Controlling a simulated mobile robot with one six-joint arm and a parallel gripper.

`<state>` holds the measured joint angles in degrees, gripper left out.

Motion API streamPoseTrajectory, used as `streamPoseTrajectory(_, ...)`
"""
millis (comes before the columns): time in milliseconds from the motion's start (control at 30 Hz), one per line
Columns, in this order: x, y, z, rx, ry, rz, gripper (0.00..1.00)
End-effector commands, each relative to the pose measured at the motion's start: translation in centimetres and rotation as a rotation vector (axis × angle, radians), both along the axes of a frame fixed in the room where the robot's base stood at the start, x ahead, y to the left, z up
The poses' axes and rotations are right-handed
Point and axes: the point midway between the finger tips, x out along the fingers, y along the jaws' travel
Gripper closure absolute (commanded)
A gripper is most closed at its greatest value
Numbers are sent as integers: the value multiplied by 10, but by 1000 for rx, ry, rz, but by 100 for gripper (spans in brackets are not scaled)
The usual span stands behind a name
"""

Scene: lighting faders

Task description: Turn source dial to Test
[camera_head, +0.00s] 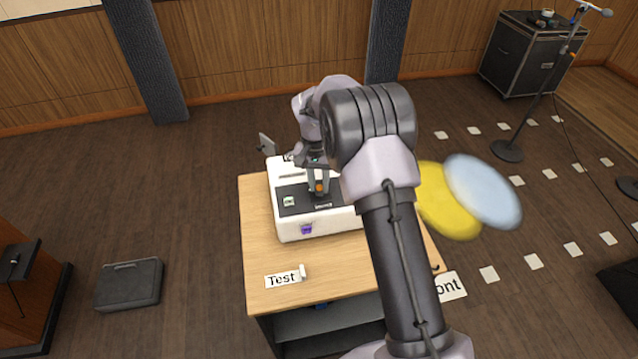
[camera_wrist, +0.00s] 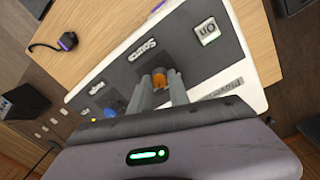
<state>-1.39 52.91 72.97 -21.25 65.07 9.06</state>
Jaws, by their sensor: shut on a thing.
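The white console (camera_head: 290,232) with a dark top panel stands on the wooden table. The source dial is an orange knob (camera_head: 320,188) on that panel. It also shows in the wrist view (camera_wrist: 160,79), just below the printed word "Source" (camera_wrist: 146,49). My gripper (camera_wrist: 160,88) reaches down over the panel, its two fingers shut on either side of the orange dial. It also shows in the head view (camera_head: 319,181). The fingers cover part of the dial, and I cannot tell which position it points to. A white card reading "Test" (camera_head: 281,279) lies at the table's front left.
A blue knob (camera_wrist: 115,103) sits beside the dial, close to one finger. A white "On" key (camera_wrist: 208,32) is on the panel. A purple piece (camera_head: 306,229) is on the console's front. The wooden table (camera_head: 258,225) is bare left of the console. My arm hides the console's right side.

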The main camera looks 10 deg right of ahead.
Motion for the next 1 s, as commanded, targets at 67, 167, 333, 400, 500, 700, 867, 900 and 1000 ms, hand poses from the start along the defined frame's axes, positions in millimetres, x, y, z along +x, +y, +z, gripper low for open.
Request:
streamPoseTrajectory(67, 1, 0, 1, 0, -1, -36, 100)
streamPoseTrajectory(167, 1, 0, 1, 0, -2, -75, 100)
streamPoseTrajectory(333, 1, 0, 1, 0, -3, -115, 100)
streamPoseTrajectory(400, 1, 0, 1, 0, -2, -123, 100)
streamPoseTrajectory(500, 1, 0, 1, 0, -3, -130, 100)
streamPoseTrajectory(700, 1, 0, 1, 0, -2, -133, 100)
streamPoseTrajectory(867, 1, 0, 1, 0, -2, -132, 100)
streamPoseTrajectory(900, 1, 0, 1, 0, -2, -132, 70)
streamPoseTrajectory(1000, 1, 0, 1, 0, -2, -132, 56)
